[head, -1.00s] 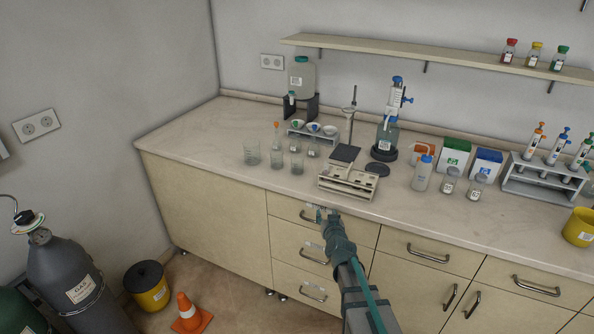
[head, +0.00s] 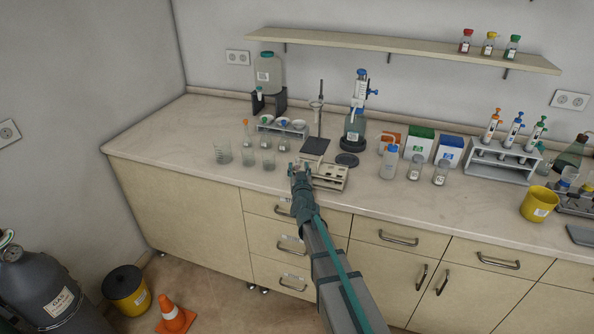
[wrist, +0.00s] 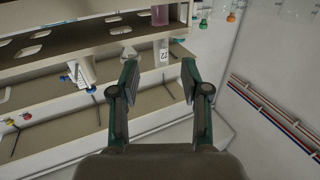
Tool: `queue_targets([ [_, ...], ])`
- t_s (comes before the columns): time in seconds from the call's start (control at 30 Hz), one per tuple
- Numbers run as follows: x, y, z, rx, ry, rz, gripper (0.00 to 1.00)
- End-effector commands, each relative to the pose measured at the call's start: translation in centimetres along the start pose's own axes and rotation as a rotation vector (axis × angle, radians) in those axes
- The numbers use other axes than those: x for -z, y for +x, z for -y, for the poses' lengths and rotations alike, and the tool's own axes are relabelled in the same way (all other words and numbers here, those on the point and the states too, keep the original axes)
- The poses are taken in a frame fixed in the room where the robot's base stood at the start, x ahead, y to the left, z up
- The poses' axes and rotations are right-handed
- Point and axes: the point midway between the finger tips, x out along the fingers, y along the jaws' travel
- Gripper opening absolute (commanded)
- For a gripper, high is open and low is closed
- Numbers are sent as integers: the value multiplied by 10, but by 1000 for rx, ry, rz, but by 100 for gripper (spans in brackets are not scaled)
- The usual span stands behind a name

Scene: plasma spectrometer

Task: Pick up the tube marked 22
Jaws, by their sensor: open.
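The tube marked 22 (wrist: 163,52) stands in a pale rack (wrist: 60,122) in the wrist view. Its white label shows below the rack's upper plate, and a pink part (wrist: 160,15) shows above it. My gripper (wrist: 160,80) is open and empty, and in the picture its two fingers lie to either side below the tube. I cannot tell the exact gap between them. In the head view my gripper (head: 299,169) is at the left end of the rack (head: 328,183) on the counter. The tube is too small to make out there.
Glass beakers (head: 222,153) stand left of the rack. A stand with a dark base (head: 315,145) and a bottle dispenser (head: 355,125) are behind it. A wash bottle (head: 389,163) and jars (head: 441,173) stand to the right. The front counter strip is mostly clear.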

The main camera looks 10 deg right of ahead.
Motion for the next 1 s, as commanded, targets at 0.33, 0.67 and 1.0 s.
queue_targets([
  [0.33, 6, 35, 2, 0, 0, 0, 46],
  [0.67, 3, 54, 1, 0, 1, 0, 46],
  [1.0, 3, 53, 2, 0, 0, 1, 5],
])
